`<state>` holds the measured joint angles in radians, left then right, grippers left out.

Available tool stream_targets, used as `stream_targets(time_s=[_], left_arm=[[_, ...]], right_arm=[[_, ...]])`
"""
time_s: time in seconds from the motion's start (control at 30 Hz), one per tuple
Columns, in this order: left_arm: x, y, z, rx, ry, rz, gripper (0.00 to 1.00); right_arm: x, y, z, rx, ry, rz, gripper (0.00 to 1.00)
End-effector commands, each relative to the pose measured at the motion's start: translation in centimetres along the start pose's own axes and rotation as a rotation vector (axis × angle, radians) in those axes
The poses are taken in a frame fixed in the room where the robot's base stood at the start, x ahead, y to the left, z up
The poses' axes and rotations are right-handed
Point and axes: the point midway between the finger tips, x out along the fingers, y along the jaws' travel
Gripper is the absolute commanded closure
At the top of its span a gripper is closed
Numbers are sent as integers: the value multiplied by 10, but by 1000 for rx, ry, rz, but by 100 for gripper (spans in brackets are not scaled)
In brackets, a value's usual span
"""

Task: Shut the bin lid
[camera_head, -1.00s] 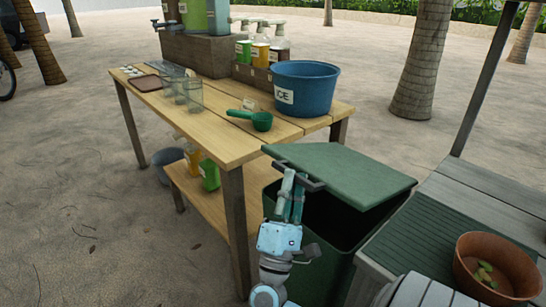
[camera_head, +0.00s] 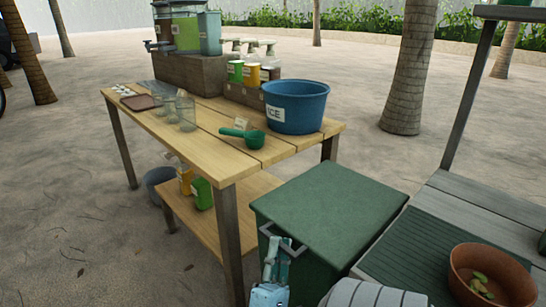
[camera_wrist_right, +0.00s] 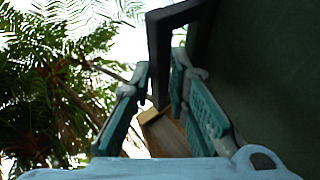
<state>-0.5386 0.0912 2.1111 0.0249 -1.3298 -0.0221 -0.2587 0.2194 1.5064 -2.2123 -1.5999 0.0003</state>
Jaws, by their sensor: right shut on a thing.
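The green bin (camera_head: 312,277) stands right of the wooden table, with its green lid (camera_head: 330,205) lying over the top. No dark opening shows; whether a thin gap remains along the edge I cannot tell. My right gripper (camera_head: 277,250) is at the lid's front-left edge, shut on the dark lid handle (camera_head: 287,240). In the right wrist view, the handle (camera_wrist_right: 160,45) runs up from between the teal fingers of the right gripper (camera_wrist_right: 160,72), beside the dark green bin side. My left gripper is not in view.
The wooden table (camera_head: 190,135) holds a blue ice tub (camera_head: 295,108), a green scoop (camera_head: 243,138) and glasses. A grey slatted counter (camera_head: 480,208) with a terracotta pot (camera_head: 492,275) stands close to the bin's right. Sand lies open at left.

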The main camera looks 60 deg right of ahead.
Motion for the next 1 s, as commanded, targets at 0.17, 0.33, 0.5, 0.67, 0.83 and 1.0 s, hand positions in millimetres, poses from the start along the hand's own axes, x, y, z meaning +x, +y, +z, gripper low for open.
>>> stream_targets(time_s=[0.17,0.33,0.5,0.67,0.83,1.0], left_arm=[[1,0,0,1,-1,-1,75],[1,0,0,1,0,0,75],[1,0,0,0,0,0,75],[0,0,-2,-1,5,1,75],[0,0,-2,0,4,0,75],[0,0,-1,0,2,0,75]], right_arm=[[-3,-6,0,-7,6,-20,80],[-3,-5,-1,-4,7,-20,80],[-3,-5,-2,-3,9,-20,80],[-4,-5,-2,-3,9,-20,80],[-24,-5,-2,-6,9,-23,80],[-59,-2,-1,-5,7,-18,80]])
